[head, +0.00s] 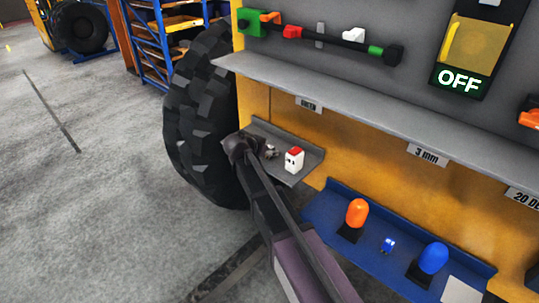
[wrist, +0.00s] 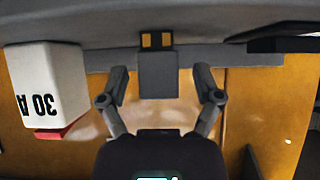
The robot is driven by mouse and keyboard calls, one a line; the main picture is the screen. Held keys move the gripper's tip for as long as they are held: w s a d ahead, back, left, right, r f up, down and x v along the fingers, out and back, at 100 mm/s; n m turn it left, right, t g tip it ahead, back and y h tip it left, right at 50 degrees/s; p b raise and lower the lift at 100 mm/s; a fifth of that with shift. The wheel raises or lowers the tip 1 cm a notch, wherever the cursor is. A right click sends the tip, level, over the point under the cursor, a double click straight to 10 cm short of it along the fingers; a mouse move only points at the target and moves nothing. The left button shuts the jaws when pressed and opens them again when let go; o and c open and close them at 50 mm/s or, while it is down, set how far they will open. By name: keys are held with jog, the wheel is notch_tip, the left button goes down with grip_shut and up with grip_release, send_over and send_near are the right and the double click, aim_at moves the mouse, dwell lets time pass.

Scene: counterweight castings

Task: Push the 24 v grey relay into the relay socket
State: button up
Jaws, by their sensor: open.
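A plain grey block (wrist: 158,78), which looks like the grey relay, stands between my fingers in the wrist view. A small dark piece with two gold patches (wrist: 157,40) adjoins its upper edge; I cannot tell whether this is the relay's contacts or the socket. No 24 V marking is readable. My gripper (wrist: 161,71) is open, one finger on each side of the block, with a visible gap on both sides. In the head view my arm hides most of the gripper, and the relay cannot be made out clearly there.
A white block marked 30 A with a red end (wrist: 45,85) is close at left; it also stands on the small grey shelf (head: 312,161). A blue tray (head: 325,208) with orange and blue domed parts lies at right. A long grey ledge (head: 350,98) overhangs. A big tyre (head: 200,120) stands left.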

dwell(0.6)
grip_shut()
